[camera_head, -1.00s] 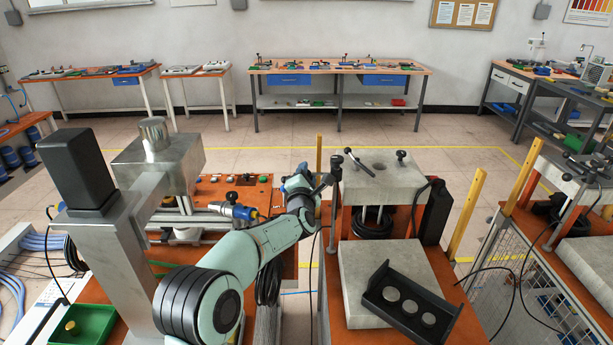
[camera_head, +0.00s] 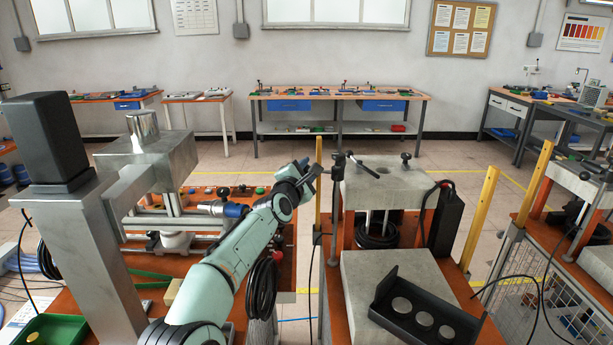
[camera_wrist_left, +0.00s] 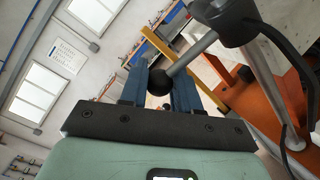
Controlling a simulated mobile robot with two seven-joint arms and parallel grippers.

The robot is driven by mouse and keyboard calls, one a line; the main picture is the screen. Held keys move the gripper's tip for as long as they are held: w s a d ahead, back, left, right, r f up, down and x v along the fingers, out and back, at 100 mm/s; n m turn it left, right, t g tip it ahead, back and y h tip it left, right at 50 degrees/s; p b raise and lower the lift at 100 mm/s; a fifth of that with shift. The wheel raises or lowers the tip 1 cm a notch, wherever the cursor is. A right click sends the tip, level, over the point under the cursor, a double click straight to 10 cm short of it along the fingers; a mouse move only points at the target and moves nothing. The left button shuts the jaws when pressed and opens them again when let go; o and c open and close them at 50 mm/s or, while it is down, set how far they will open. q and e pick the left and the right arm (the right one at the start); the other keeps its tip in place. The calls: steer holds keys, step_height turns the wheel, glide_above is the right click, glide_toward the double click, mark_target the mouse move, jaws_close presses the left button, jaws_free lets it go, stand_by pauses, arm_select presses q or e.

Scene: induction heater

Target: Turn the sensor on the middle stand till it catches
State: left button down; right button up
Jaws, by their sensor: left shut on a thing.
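The middle stand (camera_head: 375,188) is a pale block on orange supports. A black sensor body (camera_head: 338,162) sits at its left edge, with a thin rod beside it running over the top. In the left wrist view the black body (camera_wrist_left: 226,18) carries a grey rod that ends in a black ball (camera_wrist_left: 160,82). My left gripper (camera_head: 318,171) reaches the stand's left side. In the wrist view its blue fingers (camera_wrist_left: 158,88) stand on either side of the ball, shut on it. The exact contact is small in the head view. My right gripper is out of view.
A yellow post (camera_head: 318,190) rises close beside my left gripper. Another stand (camera_head: 585,185) is on the right; a metal column (camera_head: 85,250) stands on the left.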

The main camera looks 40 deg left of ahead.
arm_select(q)
steer(key=shift+r, duration=0.2)
steer(key=c, duration=0.9)
jaws_free()
steer(key=shift+d, duration=0.1)
steer(key=shift+f, duration=0.1)
steer(key=shift+s, duration=0.15)
steer(key=shift+s+b, duration=0.25)
steer(key=shift+b, duration=0.05)
steer(key=shift+b+v, duration=2.6)
steer(key=shift+v, duration=3.75)
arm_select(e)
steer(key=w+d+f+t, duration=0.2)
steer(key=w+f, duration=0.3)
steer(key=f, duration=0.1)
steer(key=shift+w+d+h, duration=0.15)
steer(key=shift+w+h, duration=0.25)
